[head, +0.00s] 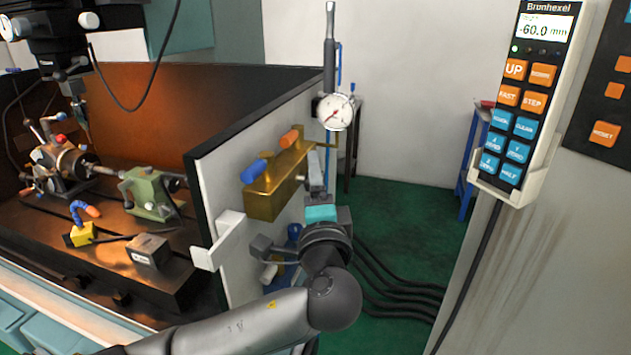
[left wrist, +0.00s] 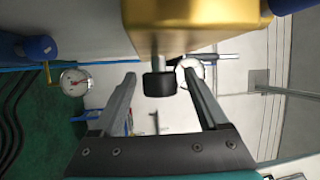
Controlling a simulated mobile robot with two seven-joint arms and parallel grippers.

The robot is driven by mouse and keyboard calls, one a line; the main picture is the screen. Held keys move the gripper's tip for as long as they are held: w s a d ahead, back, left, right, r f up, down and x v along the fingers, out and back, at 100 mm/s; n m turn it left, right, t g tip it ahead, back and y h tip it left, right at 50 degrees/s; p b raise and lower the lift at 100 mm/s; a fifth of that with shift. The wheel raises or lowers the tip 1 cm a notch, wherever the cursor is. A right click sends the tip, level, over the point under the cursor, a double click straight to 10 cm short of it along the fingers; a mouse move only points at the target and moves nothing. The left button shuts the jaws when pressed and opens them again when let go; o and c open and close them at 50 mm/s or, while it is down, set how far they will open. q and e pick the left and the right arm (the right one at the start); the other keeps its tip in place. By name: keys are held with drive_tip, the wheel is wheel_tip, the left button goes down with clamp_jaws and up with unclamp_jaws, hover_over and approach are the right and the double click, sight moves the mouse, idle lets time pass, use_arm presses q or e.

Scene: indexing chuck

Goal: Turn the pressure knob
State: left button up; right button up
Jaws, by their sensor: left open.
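A black knob (left wrist: 160,84) on a short metal stem sticks out of a brass block (left wrist: 190,22) in the left wrist view. My left gripper (left wrist: 160,74) is open, with one finger on each side of the knob and a visible gap on both sides. In the head view the brass block (head: 275,192) sits on the side panel, with a blue and an orange lever on top. There my left gripper (head: 317,177) is at its right end, and the knob cannot be made out. My right gripper is in neither view.
A round gauge (head: 335,112) stands above and behind the block and also shows in the left wrist view (left wrist: 75,82). A white bracket (head: 218,240) juts from the panel (head: 212,165) near my forearm. A control pendant (head: 528,100) hangs at the right. Green floor with black hoses lies below.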

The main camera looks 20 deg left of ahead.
use_arm(q)
drive_tip(key=shift+c, duration=0.4)
clamp_jaws()
drive_tip(key=shift+r+p, duration=0.1)
drive_tip(key=shift+p, duration=0.7)
drive_tip(key=m+g+h+p, duration=0.1)
drive_tip(key=g+p, duration=0.2)
drive_tip(key=p, duration=0.7)
drive_tip(key=m+g+p, duration=0.1)
drive_tip(key=g+p, duration=0.2)
drive_tip(key=p, duration=0.6)
drive_tip(key=shift+r+h+p, duration=0.1)
drive_tip(key=shift+h+p, duration=0.25)
drive_tip(key=shift+h, duration=0.05)
drive_tip(key=shift+f+m+g+p, duration=0.25)
drive_tip(key=shift+g+p, duration=0.25)
drive_tip(key=shift+p, duration=0.75)
drive_tip(key=shift+o, duration=0.4)
unclamp_jaws()
drive_tip(key=shift+s+r, duration=0.1)
drive_tip(key=shift+r, duration=0.05)
